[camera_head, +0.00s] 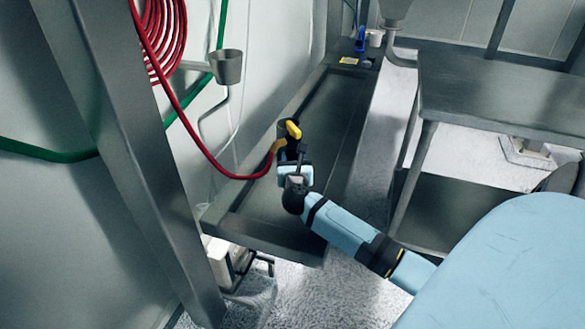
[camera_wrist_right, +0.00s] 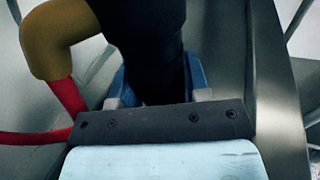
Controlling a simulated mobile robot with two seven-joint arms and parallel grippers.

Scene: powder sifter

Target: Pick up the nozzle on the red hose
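The nozzle (camera_head: 292,129) on the red hose is yellow and black. In the head view it is over the long grey trough, at the tip of my right gripper (camera_head: 291,165). The red hose (camera_head: 207,152) runs from its yellow end up to the coil on the wall. In the right wrist view the nozzle's black body (camera_wrist_right: 140,45) stands between the two blue fingers of my right gripper (camera_wrist_right: 162,92), with no clear gap on either side. Its yellow part (camera_wrist_right: 60,38) is at upper left. The fingertips are largely hidden behind the body. My left gripper is not in view.
An empty-looking grey cup (camera_head: 227,67) is by the wall. A steel post (camera_head: 135,150) stands at left, a steel table (camera_head: 490,95) at right. The trough (camera_head: 335,110) is mostly clear.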

